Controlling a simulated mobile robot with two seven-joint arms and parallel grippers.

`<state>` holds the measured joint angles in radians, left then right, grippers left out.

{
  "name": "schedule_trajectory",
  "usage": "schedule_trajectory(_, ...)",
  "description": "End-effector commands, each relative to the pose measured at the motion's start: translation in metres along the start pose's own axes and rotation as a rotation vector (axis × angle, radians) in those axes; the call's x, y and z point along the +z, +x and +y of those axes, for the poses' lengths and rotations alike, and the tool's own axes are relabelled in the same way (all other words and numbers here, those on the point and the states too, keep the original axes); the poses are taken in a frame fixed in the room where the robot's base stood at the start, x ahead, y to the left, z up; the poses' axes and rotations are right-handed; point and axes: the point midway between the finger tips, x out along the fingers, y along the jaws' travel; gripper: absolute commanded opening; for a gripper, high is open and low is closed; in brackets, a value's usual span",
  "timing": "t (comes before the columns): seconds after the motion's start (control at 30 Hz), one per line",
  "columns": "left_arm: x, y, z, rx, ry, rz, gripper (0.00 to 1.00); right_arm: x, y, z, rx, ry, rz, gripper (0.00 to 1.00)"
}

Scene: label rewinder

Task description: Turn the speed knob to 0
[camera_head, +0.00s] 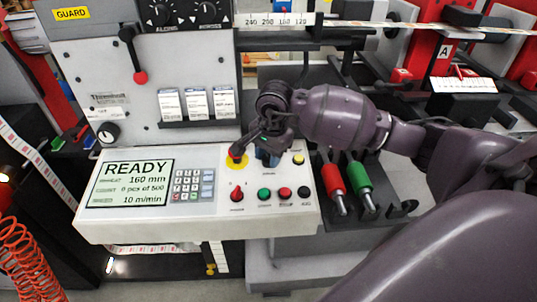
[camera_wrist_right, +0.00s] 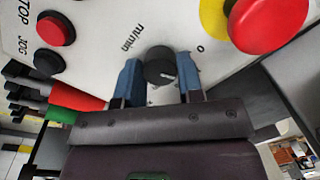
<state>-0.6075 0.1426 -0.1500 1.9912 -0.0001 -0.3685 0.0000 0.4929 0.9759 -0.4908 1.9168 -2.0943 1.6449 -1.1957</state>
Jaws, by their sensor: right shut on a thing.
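The speed knob (camera_wrist_right: 160,68) is a dark round knob in the right wrist view, on the white panel near the printed "m/min" and a "0". The two blue fingers of my right gripper (camera_wrist_right: 160,82) are on either side of it, shut on it. In the head view my right gripper (camera_head: 266,158) reaches down onto the panel beside the yellow-ringed red button, and hides the knob there. The display (camera_head: 129,183) reads READY, 160 mm and 10 m/min. My left gripper is in neither view.
The large red button (camera_wrist_right: 268,22) on its yellow ring is close to my right gripper. Red and black buttons (camera_wrist_right: 55,30) lie on the other side. Red-handled (camera_head: 333,184) and green-handled (camera_head: 360,178) tools stand right of the control panel (camera_head: 150,228).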

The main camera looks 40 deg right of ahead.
Motion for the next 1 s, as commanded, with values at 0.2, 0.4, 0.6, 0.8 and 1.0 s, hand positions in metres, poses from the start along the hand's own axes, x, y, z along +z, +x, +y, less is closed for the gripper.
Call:
schedule_trajectory(0.2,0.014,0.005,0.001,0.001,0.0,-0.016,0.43,-0.001,0.002,0.0,0.009,-0.065,0.001,0.11)
schedule_trajectory(0.4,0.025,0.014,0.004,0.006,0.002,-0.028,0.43,-0.001,0.005,0.0,0.028,-0.197,0.001,0.11)
schedule_trajectory(0.6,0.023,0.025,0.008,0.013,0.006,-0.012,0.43,-0.001,0.005,-0.001,0.046,-0.361,0.0,0.11)
schedule_trajectory(0.8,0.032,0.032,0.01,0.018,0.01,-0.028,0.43,0.0,0.005,-0.001,0.063,-0.508,-0.001,0.11)
schedule_trajectory(1.0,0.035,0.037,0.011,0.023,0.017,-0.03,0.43,0.0,0.003,-0.001,0.075,-0.618,-0.001,0.11)
